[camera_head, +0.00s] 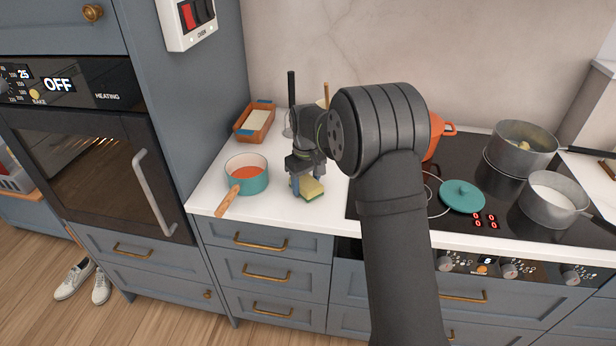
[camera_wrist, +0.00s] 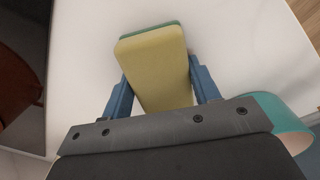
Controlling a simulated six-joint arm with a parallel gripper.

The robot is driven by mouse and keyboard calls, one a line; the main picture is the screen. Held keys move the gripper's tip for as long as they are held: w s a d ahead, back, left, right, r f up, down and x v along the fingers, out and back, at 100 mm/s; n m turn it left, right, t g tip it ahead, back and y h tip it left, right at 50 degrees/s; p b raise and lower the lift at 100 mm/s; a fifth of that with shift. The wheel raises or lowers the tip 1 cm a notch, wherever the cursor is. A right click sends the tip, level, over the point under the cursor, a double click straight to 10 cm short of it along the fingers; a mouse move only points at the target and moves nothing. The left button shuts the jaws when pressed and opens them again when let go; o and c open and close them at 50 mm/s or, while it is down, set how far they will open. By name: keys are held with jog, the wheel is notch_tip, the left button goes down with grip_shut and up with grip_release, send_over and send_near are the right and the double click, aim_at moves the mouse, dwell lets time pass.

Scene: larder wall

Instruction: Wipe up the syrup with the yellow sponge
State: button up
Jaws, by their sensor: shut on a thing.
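The yellow sponge (camera_head: 311,188) has a green underside and is at the white counter (camera_head: 268,212), left of the hob. My gripper (camera_head: 306,183) is shut on it; whether the sponge touches the counter, I cannot tell. In the wrist view, the sponge (camera_wrist: 155,62) sits between the two blue fingers of my gripper (camera_wrist: 160,80), yellow face toward the camera. I see no syrup on the bare counter in either view; my arm and the sponge hide part of the surface.
A teal pan (camera_head: 258,184) with orange-red contents stands just left of my gripper, its wooden handle over the front edge. A terracotta dish (camera_head: 268,124) stands behind. The black hob on the right holds a teal lid (camera_head: 462,196), grey pots (camera_head: 522,160) and an orange pot (camera_head: 437,128).

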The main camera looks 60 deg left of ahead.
aim_at(303, 191)
jog(key=shift+s+d, duration=1.4)
jog(key=shift+r, duration=4.1)
